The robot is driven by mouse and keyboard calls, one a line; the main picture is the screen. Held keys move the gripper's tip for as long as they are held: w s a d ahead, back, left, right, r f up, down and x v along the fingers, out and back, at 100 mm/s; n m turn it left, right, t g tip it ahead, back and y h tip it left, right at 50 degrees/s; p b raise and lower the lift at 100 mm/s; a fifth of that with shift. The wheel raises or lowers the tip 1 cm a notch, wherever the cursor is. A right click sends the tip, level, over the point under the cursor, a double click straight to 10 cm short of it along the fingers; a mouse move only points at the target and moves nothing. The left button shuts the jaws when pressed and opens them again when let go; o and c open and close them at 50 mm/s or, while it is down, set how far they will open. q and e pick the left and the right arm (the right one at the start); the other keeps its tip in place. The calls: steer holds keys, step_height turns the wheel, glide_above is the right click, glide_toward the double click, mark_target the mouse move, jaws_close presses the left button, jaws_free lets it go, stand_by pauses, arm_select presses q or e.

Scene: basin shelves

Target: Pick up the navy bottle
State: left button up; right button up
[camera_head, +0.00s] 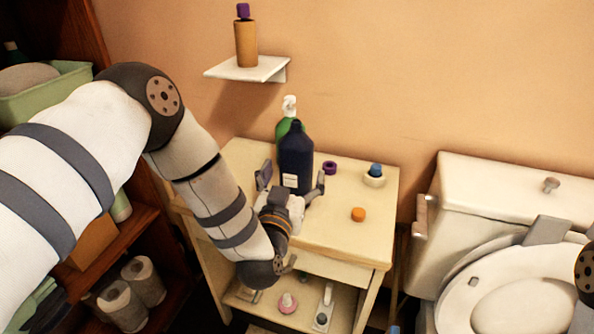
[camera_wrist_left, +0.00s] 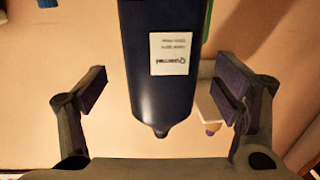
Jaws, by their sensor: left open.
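The navy bottle (camera_head: 296,150) stands upright on the cream cabinet top, with a small white label low on its front. My left gripper (camera_head: 292,181) is open, with one finger on each side of the bottle's lower part. In the left wrist view the navy bottle (camera_wrist_left: 158,85) appears upside down between the spread fingers of the gripper (camera_wrist_left: 163,88). Gaps show on both sides, so the fingers look apart from it. A green bottle (camera_head: 283,127) with a white pump top stands close behind, mostly hidden. My right gripper is not in view.
A wall shelf (camera_head: 247,70) holds an orange bottle (camera_head: 245,42). A toilet (camera_head: 500,190) stands right.

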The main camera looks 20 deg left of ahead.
mark_target(293, 159)
arm_select(q)
steer(key=w, duration=0.3)
steer(key=shift+w+a+f, duration=0.1)
steer(key=shift+w+a, duration=0.05)
steer(key=shift+a, duration=0.1)
steer(key=c, duration=1.4)
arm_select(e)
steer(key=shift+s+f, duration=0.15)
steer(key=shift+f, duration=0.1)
arm_select(q)
steer(key=shift+r, duration=0.35)
step_height(293, 159, up, 3)
steer(key=s+r+p, duration=0.3)
steer(key=s+r, duration=0.6)
steer(key=s, duration=0.5)
steer(key=shift+r, duration=0.2)
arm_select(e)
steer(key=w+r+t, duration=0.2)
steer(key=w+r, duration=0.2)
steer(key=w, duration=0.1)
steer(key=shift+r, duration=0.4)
